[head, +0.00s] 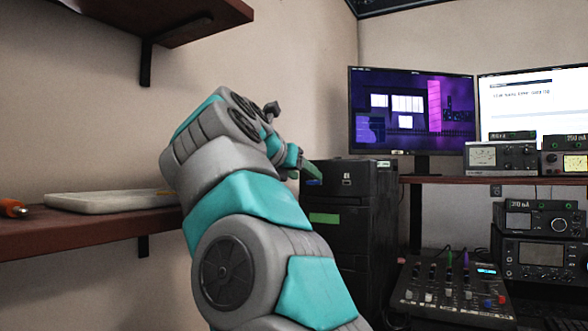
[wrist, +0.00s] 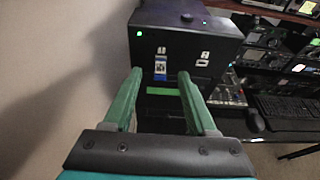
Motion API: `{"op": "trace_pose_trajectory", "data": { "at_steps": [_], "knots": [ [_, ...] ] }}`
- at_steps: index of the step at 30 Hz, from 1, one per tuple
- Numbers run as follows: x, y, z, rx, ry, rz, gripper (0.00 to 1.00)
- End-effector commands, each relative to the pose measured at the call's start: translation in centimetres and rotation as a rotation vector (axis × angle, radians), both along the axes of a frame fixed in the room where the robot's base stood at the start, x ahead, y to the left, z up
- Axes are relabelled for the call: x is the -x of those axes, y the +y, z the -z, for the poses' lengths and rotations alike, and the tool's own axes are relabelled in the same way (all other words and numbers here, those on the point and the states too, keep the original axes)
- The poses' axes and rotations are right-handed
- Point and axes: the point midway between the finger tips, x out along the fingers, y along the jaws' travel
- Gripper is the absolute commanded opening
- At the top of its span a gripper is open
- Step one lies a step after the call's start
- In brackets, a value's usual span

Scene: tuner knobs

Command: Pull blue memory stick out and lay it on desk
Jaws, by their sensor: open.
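The blue memory stick (wrist: 160,70) sticks out of a port on the front of a black computer tower (wrist: 190,35). My gripper (wrist: 160,74) is open and empty. Its two green fingers point at the tower front, one on each side of the stick in the wrist view. I cannot tell how much gap is left in depth. In the head view my gripper (head: 308,170) is in front of the tower's upper part.
A green label (wrist: 163,91) sits below the stick, and another port (wrist: 203,57) is to its right. A keyboard (wrist: 285,110) and mouse (wrist: 255,121) lie on the desk (wrist: 265,136) at right. A mixer (head: 450,290) and radios (head: 545,220) stand right of the tower.

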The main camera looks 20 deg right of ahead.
Motion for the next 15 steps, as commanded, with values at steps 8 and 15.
{"op": "trace_pose_trajectory", "data": {
  "at_steps": [8, 15],
  "knots": [
    [-2.0, -2.6, 1.0, 0.0, 0.0, 0.0, 0.57],
    [-2.2, -2.8, 1.1, -0.001, -0.001, -0.001, 0.57]
  ]
}}
